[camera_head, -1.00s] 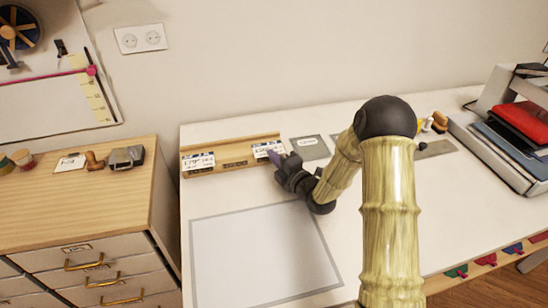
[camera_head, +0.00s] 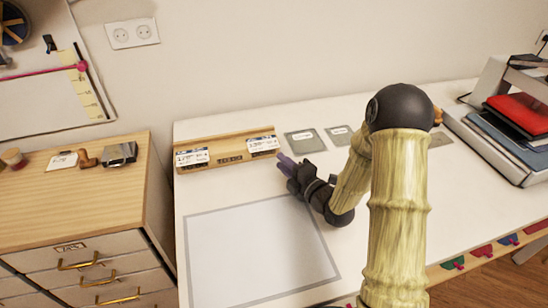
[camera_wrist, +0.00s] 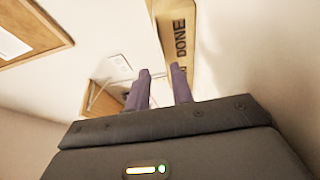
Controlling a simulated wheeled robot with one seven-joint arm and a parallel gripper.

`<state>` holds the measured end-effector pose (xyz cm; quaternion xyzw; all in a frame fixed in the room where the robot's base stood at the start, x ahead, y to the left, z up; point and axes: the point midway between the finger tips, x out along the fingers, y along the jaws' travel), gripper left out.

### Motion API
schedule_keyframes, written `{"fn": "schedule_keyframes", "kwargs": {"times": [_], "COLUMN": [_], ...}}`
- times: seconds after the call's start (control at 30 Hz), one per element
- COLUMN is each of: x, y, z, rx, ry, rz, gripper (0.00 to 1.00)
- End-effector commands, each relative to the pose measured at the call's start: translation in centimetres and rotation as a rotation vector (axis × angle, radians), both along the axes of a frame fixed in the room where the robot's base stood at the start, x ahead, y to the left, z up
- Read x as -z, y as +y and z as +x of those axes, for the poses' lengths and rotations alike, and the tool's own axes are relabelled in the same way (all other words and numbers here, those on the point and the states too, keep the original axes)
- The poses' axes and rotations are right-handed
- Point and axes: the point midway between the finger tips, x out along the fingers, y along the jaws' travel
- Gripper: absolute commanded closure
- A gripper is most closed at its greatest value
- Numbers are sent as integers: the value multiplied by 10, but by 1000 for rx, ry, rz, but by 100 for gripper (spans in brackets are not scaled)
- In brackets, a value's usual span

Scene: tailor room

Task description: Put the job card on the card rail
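The wooden card rail (camera_head: 225,163) lies along the back left of the white table. One printed white card (camera_head: 190,157) stands at its left end and another printed white card (camera_head: 263,145) stands at its right end, leaning back. The task does not tell me which is the job card. My gripper (camera_head: 282,163) is just to the right and in front of the right card, apart from it. In the wrist view, its two purple fingers (camera_wrist: 160,88) are parted with nothing between them. The rail's end with the word DONE (camera_wrist: 178,45) shows beyond them.
Two grey mats (camera_head: 306,141) lie right of the rail, one partly behind my arm. A grey-bordered pale mat (camera_head: 262,255) fills the front of the table. A document tray (camera_head: 485,150) stands at the right. A wooden drawer cabinet (camera_head: 75,195) stands at the left.

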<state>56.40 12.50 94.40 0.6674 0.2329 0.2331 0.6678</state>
Motion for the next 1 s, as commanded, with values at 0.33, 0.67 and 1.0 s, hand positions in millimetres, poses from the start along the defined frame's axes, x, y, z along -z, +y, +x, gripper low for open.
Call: {"fn": "schedule_keyframes", "kwargs": {"times": [0.33,0.67,1.0], "x": [1,0,0], "y": [-29,-29,-29], "z": [-36,-37,-37], "rx": [1,1,1], "ry": [0,0,0], "rz": [0,0,0], "gripper": [77,77,77]}}
